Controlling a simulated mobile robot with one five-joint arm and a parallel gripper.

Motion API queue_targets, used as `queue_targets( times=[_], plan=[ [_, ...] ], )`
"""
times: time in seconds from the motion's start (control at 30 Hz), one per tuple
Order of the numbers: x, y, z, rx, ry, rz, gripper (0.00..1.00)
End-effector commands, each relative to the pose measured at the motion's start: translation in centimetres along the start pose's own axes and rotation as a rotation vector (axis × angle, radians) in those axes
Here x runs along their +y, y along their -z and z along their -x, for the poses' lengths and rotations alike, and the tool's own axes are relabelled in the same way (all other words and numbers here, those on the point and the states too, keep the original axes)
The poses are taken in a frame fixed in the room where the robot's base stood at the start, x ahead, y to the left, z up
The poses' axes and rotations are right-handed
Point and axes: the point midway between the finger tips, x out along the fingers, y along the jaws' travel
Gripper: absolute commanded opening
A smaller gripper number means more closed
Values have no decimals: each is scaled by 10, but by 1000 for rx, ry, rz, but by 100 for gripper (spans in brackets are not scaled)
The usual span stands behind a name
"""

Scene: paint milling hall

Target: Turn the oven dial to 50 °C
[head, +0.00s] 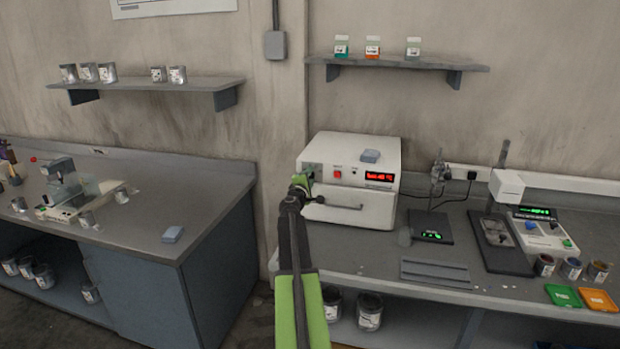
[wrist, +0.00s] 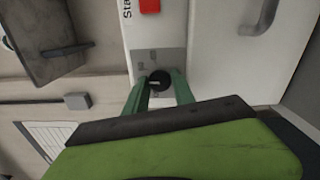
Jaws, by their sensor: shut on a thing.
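The oven (head: 350,215) is a white box on the right bench, with a red lit display (head: 379,177) whose digits I cannot read surely. Its black round dial (wrist: 160,79) sits on a grey plate (wrist: 146,58) with small marks too blurred to read. A light pointer line shows on the dial. My gripper (head: 301,182) is at the left end of the oven's front panel and hides the dial in the head view. In the wrist view my gripper's green fingers (wrist: 160,88) are shut on the dial, one on each side.
A red switch (head: 337,174) is right of the dial, and the door handle (head: 333,205) is below. A small grey-blue block (head: 370,156) lies on the oven. A stand with a black base (head: 432,227) and other instruments are to the right. A gap separates the benches.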

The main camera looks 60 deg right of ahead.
Motion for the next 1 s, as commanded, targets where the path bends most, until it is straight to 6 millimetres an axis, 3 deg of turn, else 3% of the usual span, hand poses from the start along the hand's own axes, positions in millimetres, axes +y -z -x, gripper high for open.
queue_targets(
  times=[0.13,0.43,0.77,0.8,0.87,1.0],
  plan=[
    [0,0,0,0,0,-68,0],
    [0,1,0,1,0,-414,0],
    [0,1,1,1,0,-449,0],
    [0,1,1,1,0,-449,33],
    [0,1,1,1,0,-448,39],
    [0,1,1,1,0,-447,39]
  ],
)
